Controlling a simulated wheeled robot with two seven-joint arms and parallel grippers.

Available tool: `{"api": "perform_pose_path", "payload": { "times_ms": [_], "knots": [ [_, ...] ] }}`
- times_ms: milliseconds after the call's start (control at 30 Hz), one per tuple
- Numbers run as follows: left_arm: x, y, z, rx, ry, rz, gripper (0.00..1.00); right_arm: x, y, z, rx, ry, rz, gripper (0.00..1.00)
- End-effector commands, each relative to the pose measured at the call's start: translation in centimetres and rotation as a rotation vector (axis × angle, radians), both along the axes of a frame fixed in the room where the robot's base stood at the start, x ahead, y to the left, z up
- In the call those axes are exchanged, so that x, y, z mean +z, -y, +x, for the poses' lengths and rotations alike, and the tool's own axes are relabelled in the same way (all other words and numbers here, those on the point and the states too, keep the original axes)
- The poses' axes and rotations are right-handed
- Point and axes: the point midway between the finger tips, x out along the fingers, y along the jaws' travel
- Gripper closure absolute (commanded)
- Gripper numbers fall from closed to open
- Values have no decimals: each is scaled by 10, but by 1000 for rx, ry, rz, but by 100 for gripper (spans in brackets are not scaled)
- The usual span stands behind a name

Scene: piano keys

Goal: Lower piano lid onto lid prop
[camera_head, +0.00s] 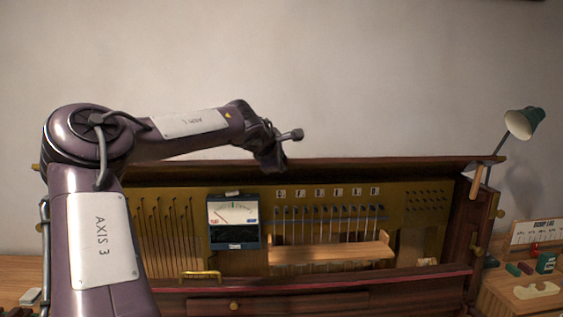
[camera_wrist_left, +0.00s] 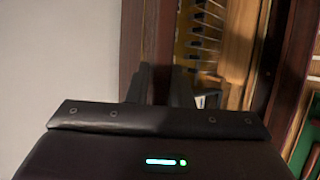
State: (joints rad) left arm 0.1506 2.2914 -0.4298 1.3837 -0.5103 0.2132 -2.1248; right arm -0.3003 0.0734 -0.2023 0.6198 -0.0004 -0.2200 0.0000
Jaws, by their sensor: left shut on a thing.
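The piano lid (camera_head: 400,164) is a long dark wooden panel, raised and seen nearly edge-on above the open piano. My left gripper (camera_head: 270,162) is at the middle of the lid, shut on its edge; the arm partly hides the fingertips. In the left wrist view the dark fingers (camera_wrist_left: 160,88) straddle the brown lid (camera_wrist_left: 132,40). The lid prop (camera_head: 476,182) is a short light wooden stick, slightly tilted, under the lid's right end. I cannot tell whether its top touches the lid. My right gripper is not in view.
Inside the open piano (camera_head: 350,302) are a meter box (camera_head: 232,238), a light wooden shelf (camera_head: 330,252) and rows of hammers. A green lamp (camera_head: 524,122) stands behind at right. Small items lie on the side table (camera_head: 500,296). The wall above is clear.

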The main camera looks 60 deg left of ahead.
Motion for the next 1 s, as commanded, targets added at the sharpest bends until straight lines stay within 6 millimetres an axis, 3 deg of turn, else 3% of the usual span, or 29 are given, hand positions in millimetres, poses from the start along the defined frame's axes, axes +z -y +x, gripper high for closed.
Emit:
{"api": "perform_pose_path", "payload": {
  "times_ms": [200, 233, 400, 767, 1000],
  "knots": [
    [-8, 2, 0, -2, -11, -14, 100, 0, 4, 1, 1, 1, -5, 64],
    [-8, 2, 0, -3, -12, -15, 77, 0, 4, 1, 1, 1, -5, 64],
    [-7, 2, 0, -2, -11, -13, 55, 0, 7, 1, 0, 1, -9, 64],
    [-1, 4, -4, -2, -6, -6, 55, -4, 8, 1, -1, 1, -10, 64],
    [17, 24, -31, -3, -7, -5, 55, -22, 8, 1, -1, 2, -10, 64]
  ]
}}
